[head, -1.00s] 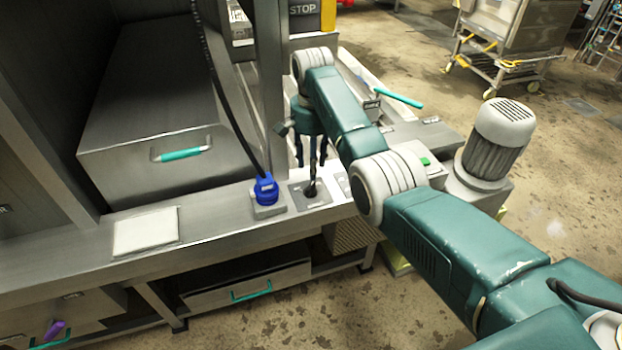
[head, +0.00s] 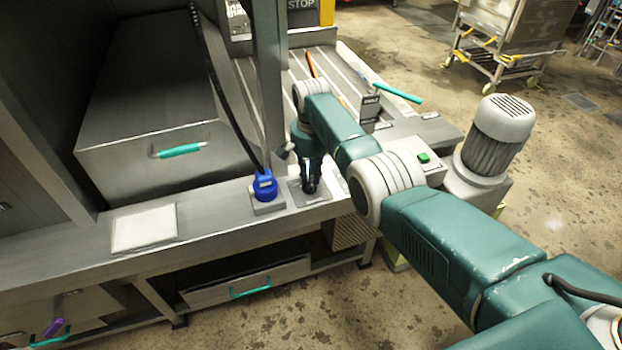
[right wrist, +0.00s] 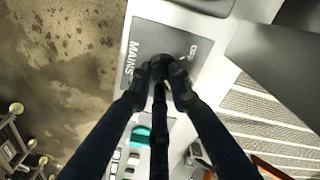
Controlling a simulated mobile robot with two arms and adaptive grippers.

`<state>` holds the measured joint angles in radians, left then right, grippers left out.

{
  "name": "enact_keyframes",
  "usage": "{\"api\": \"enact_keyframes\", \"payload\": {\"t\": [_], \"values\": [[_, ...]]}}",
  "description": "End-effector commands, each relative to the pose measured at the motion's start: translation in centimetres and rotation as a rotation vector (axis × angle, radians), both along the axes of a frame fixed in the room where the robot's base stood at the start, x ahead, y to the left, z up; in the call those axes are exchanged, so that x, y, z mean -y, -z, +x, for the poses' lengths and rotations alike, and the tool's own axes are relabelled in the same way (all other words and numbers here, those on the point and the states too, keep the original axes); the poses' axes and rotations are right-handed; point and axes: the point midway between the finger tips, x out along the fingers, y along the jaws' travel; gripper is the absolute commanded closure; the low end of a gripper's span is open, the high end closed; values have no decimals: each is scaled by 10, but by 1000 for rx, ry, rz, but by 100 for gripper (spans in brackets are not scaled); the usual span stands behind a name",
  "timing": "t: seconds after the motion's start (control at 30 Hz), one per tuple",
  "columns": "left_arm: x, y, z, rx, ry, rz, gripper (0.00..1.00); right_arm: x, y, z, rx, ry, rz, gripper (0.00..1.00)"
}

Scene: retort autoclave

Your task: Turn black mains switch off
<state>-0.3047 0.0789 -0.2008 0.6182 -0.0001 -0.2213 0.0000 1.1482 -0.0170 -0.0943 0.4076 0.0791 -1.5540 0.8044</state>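The black mains switch (right wrist: 160,64) is a round dark knob on a grey plate (right wrist: 188,40) lettered MAINS and OFF. In the head view the grey plate (head: 322,198) lies on the steel ledge, just right of a blue plug, and my fingers mostly cover the knob. My right gripper (right wrist: 161,76) comes down on the knob; its dark fingertips are closed in around the knob's sides and appear to touch it. In the head view the right gripper (head: 310,187) stands over the plate. The knob's pointing direction is hidden. My left gripper is not in view.
The blue plug (head: 264,185) with its black cable stands close left of the switch. A steel post (head: 270,90) rises behind it. A green button (head: 423,158) and a motor (head: 492,140) are to the right. A pale pad (head: 144,229) lies on the ledge at left.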

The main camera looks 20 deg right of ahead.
Motion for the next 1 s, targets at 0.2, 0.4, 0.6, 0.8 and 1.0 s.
{"api": "enact_keyframes", "payload": {"t": [0.2, 0.4, 0.6, 0.8, 1.0], "values": [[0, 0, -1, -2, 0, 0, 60, 0, 0, 0, 0, -3, 0, 100], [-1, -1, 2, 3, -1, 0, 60, 0, -1, 0, 0, -46, 0, 100], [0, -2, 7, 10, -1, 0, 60, 0, -1, 1, -1, -161, 1, 100], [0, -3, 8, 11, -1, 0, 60, 1, -1, 2, 1, -336, 0, 100], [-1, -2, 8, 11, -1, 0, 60, 1, -1, 3, 0, -527, 0, 100]]}}
